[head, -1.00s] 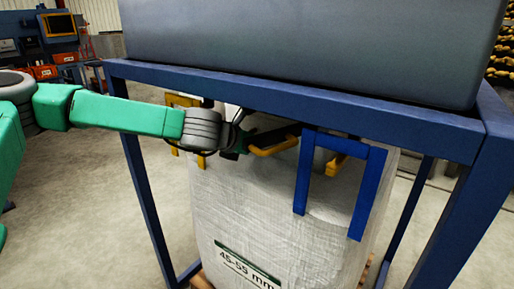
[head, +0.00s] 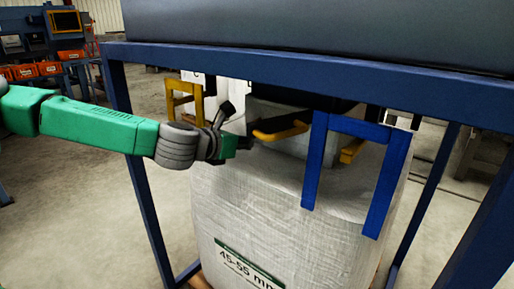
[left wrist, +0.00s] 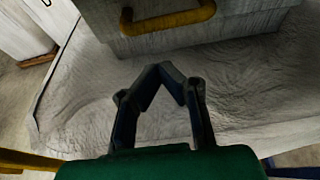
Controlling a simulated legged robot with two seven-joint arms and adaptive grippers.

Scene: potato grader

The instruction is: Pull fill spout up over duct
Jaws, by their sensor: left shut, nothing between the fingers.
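The fill spout (head: 290,140) is a pale fabric collar standing on top of the white big bag (head: 250,200). A yellow handle (head: 281,131) shows on its near side, and another yellow handle (head: 351,150) is further right. A dark part (head: 318,103), perhaps the duct, shows above the spout, mostly hidden by the blue beam. My left gripper (head: 248,143) is close to the left end of the front handle. In the left wrist view, the gripper (left wrist: 172,72) is shut and empty over the bag top, with the spout (left wrist: 205,38) and its handle (left wrist: 168,20) beyond the fingertips.
A blue frame beam (head: 300,80) crosses above the bag, with a grey hopper (head: 330,30) over it. Floor on the left is open.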

